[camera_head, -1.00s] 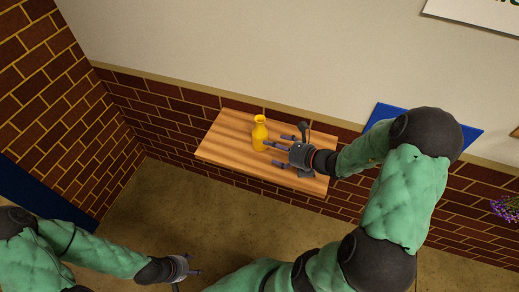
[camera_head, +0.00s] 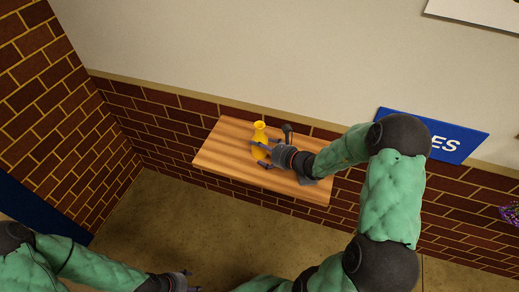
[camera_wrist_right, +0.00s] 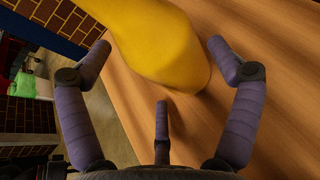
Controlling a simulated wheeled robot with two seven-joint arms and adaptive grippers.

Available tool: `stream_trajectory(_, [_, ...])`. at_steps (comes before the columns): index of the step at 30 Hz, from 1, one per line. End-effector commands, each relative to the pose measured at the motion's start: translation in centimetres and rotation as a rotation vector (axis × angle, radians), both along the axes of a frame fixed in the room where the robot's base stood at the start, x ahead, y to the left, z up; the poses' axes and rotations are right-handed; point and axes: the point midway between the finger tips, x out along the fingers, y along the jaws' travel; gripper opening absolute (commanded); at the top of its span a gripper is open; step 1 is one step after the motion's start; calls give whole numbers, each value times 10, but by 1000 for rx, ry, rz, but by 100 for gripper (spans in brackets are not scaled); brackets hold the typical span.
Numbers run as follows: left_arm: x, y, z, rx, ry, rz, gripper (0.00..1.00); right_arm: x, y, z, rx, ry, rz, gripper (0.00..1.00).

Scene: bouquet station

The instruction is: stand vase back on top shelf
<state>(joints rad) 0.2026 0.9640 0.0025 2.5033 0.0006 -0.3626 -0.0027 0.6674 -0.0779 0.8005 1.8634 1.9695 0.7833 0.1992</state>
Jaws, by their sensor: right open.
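A brick wall with a pale upper part runs behind the shelf. A blue sign (camera_head: 450,140) hangs to the right, partly behind my right arm. Purple flowers (camera_head: 510,215) show at the right edge. The shelf's left part is bare.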

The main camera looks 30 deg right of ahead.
Motion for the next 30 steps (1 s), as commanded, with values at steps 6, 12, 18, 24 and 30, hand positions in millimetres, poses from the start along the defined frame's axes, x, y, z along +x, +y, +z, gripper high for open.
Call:
stream_trajectory(6, [0,0,-4,0,0,0,59,11,4,-4,0,-1,0,91])
stream_trajectory(12, [0,0,-4,0,0,0,59,11,3,-4,-1,-1,-1,82])
stream_trajectory(18, [0,0,-4,0,0,0,59,11,3,-4,-1,0,0,28])
stream_trajectory(24, [0,0,-4,0,0,0,59,11,3,-3,-2,-3,0,28])
stream_trajectory(30, [0,0,0,0,0,0,59,11,3,3,-2,-3,0,28])
